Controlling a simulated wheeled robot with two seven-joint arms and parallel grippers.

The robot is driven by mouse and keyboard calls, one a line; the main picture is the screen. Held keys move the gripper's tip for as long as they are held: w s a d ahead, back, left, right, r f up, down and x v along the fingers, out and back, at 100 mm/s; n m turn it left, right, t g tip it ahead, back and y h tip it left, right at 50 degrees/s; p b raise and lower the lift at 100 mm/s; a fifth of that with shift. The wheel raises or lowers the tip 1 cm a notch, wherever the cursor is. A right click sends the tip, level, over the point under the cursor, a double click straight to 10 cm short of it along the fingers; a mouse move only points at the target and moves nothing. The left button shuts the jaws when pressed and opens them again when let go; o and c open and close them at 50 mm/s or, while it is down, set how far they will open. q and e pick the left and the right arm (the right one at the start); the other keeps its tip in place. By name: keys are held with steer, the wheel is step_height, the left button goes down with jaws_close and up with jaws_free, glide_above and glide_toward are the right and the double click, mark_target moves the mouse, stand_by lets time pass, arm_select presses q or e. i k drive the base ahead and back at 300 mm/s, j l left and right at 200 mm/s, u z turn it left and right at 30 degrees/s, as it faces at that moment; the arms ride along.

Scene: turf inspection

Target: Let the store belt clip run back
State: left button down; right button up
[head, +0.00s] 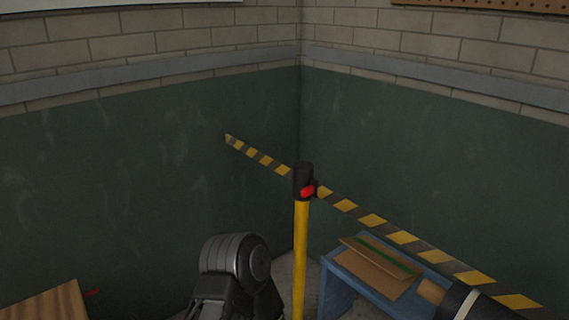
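A yellow post (300,255) stands in the middle of the head view with a black head (302,180) on top. A red part (308,191) shows on the right of the head. A yellow-and-black striped belt runs from the head on both sides. Its left stretch (258,156) goes up toward the green wall. Its right stretch (400,237) slopes down to the lower right. I cannot tell which part is the store belt clip. Dark links of mine show at the bottom, left of the post and at lower right. Neither gripper's fingers are in view.
A blue bench (335,287) with brown boards (375,267) on it stands right of the post, beneath the belt. Green-and-brick walls meet in a corner behind.

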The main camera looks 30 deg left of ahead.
mark_target(312, 190)
steer(key=i+j, duration=0.15)
steer(key=i, duration=0.3)
steer(key=i+j+z, duration=0.15)
steer(key=i, duration=0.3)
